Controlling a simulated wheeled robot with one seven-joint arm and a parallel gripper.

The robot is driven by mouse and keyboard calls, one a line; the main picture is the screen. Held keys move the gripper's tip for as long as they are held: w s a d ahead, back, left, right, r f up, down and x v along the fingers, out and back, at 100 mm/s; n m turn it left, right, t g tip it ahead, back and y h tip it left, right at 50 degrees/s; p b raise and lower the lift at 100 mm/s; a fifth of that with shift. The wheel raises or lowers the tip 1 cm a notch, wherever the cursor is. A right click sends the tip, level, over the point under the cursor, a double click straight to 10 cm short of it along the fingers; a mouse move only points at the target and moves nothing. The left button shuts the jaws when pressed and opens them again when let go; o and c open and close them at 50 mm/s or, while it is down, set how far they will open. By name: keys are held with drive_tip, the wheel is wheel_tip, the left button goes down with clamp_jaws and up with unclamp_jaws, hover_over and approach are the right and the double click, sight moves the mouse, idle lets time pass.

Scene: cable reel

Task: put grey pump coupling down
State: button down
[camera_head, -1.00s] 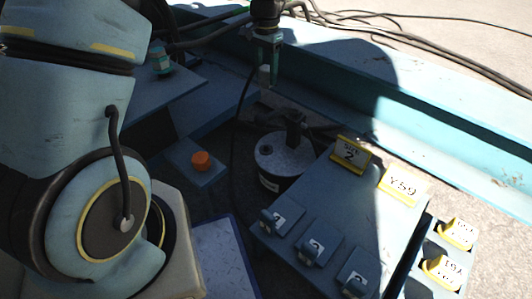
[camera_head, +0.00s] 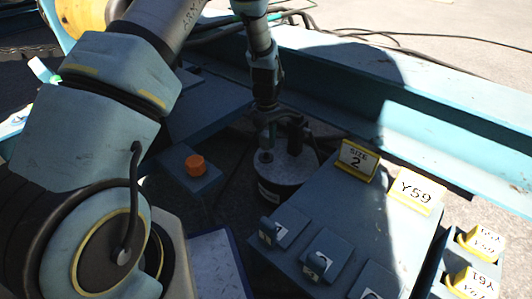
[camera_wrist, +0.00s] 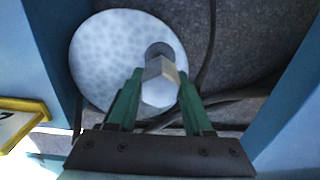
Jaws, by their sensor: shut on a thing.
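The grey pump coupling (camera_wrist: 160,84), a small pale hex-sided piece, is between the green fingers of my gripper (camera_wrist: 159,76) in the wrist view. My gripper is shut on it.
A blue block with an orange button (camera_head: 195,165) stands left of the pump. A dark cable (camera_wrist: 207,60) runs beside the pump. Blue walls (camera_wrist: 290,110) flank it.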

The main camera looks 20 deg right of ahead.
sight(266, 153)
drive_tip(key=shift+f+b, duration=0.85)
drive_tip(key=shift+f, duration=1.45)
drive_tip(key=shift+f, duration=0.1)
drive_tip(key=c, duration=0.6)
unclamp_jaws()
